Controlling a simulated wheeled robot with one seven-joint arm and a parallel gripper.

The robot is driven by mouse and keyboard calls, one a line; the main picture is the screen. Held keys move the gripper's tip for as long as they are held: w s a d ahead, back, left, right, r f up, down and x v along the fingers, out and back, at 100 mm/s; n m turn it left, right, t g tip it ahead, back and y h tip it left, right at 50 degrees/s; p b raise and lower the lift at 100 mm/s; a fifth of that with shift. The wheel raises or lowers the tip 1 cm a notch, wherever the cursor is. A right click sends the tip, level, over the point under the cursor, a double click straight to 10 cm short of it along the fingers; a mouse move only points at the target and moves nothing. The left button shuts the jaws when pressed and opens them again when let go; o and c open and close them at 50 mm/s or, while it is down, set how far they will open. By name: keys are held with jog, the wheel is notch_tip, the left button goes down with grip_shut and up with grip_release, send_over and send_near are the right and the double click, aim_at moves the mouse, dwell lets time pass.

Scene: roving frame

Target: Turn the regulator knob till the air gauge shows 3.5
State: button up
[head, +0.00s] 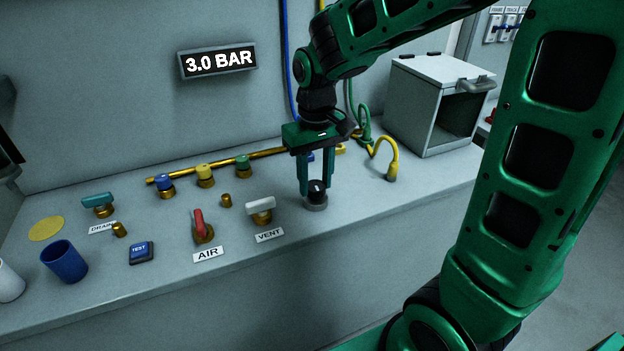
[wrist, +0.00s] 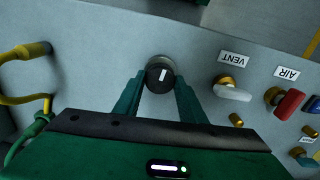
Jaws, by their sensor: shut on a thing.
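The regulator knob (head: 317,191) is a black round knob with a white pointer mark on a grey base, standing on the bench right of the VENT valve. In the wrist view the knob (wrist: 160,75) sits between the fingertips, its white mark nearly upright in the picture. My gripper (head: 316,188) points down from above and is shut on the knob, a finger at either side. It also shows in the wrist view (wrist: 159,86). The air gauge (head: 218,61) on the wall is a display that reads 3.0 BAR.
Left of the knob are the white VENT handle (head: 261,208), red AIR handle (head: 201,224), TEST button (head: 141,252) and teal DRAIN handle (head: 98,200). A blue cup (head: 64,261) stands at the left. An open grey box (head: 437,100) and a yellow hose (head: 385,150) are behind right.

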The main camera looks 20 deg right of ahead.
aim_at(315, 184)
jog(key=shift+w+r+m, duration=0.1)
jog(key=shift+m, duration=1)
jog(key=shift+w+r+m, duration=0.1)
jog(key=shift+m, duration=1)
jog(key=o, duration=1)
jog(key=shift+o, duration=0.2)
jog(key=shift+f, duration=0.1)
jog(key=shift+s, duration=0.1)
notch_tip(315, 184, up, 11)
jog(key=shift+f, duration=0.15)
